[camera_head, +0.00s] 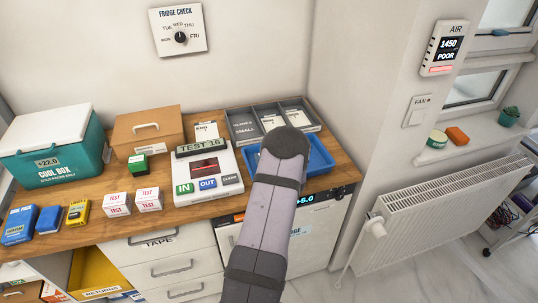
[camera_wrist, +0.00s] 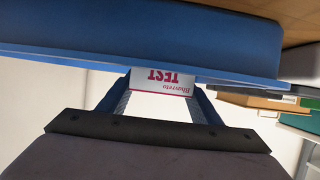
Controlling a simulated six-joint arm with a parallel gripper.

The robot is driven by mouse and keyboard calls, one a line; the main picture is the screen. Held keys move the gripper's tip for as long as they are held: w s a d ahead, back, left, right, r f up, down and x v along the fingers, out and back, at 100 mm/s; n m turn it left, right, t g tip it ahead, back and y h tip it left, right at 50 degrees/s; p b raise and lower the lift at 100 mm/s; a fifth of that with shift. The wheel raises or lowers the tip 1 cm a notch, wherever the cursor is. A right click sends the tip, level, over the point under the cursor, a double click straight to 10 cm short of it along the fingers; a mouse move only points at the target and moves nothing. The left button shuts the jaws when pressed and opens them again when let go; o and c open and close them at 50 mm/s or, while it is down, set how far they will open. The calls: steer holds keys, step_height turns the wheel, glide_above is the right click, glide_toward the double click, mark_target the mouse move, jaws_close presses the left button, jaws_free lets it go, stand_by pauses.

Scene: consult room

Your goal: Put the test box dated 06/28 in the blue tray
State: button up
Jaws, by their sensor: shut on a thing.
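My gripper (camera_wrist: 160,88) is shut on a white test box (camera_wrist: 162,80) with pink lettering, which appears upside down in the wrist view. No date can be read on it. The blue tray (camera_wrist: 150,48) crosses the wrist view right by the box, and its wall hides part of it. I cannot tell whether the box touches the tray floor. In the head view the blue tray (camera_head: 322,155) is partly behind my arm, which hides my gripper and the held box. Two more test boxes, one left (camera_head: 117,205) and one right (camera_head: 149,199), stand on the counter, dates unreadable.
A panel labelled TEST 16 (camera_head: 207,170) stands left of the tray. A grey divided organiser (camera_head: 242,124) is behind the tray. A teal cool box (camera_head: 60,155), a cardboard box (camera_head: 148,130), blue packs (camera_head: 20,226) and a yellow device (camera_head: 78,212) stand further left.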

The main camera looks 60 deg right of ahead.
steer(key=shift+f, duration=0.1)
steer(key=o, duration=1.1)
steer(key=shift+r, duration=0.2)
steer(key=b+v, duration=0.3)
steer(key=v, duration=0.9)
steer(key=shift+f, duration=0.15)
